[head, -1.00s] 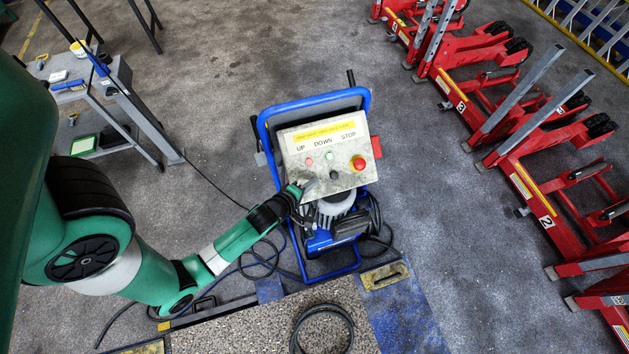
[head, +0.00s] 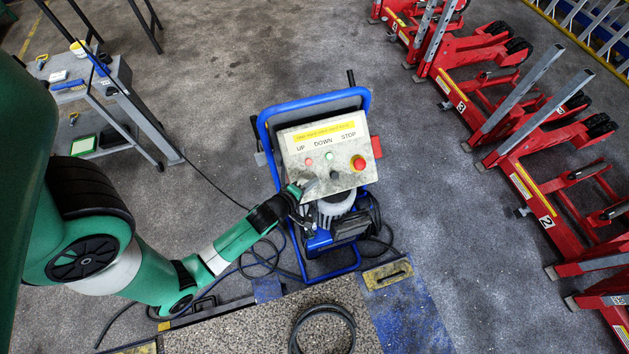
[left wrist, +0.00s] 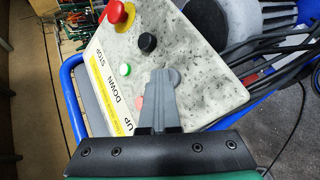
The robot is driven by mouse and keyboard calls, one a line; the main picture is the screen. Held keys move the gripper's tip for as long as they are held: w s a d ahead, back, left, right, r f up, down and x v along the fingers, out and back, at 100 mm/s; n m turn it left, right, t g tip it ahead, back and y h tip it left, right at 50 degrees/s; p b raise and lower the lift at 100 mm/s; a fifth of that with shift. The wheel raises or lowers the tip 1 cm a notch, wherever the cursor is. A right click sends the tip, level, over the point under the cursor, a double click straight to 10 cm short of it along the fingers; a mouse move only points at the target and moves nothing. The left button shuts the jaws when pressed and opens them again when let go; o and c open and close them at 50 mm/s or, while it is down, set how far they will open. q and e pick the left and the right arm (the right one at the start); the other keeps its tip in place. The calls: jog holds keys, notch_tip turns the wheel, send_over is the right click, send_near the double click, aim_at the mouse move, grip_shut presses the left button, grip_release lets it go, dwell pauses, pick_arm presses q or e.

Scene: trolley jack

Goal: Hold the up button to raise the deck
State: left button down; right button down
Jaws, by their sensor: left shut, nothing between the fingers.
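The control box (head: 330,150) is a pale speckled panel on a blue-framed trolley, labelled UP, DOWN and STOP. It has a red light (head: 308,161), a green light (head: 329,156), a black button (head: 333,174) and a red stop knob (head: 358,163). My left gripper (head: 308,184) is shut and empty at the panel's lower left. In the left wrist view its fingertips (left wrist: 161,76) lie over a grey round button (left wrist: 174,76) in the UP column, partly hiding it. Contact looks likely, but the button's depth cannot be told. My right gripper is not in view.
A speckled deck (head: 240,325) with a black coil of cable (head: 322,330) lies in front of the trolley. Loose cables (head: 262,262) run beside the trolley. Red jacks (head: 520,150) stand at the right, and a grey tool cart (head: 120,75) at the left.

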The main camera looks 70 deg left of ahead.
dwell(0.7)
pick_arm(q)
jog(key=shift+d+r, duration=0.55)
jog(key=shift+r, duration=0.2)
jog(key=shift+d+r+p, duration=0.3)
jog(key=shift+d+r, duration=0.5)
jog(key=shift+r, duration=0.2)
jog(key=shift+d+r+p, duration=0.3)
jog(key=shift+d+r, duration=0.45)
jog(key=shift+r, duration=0.2)
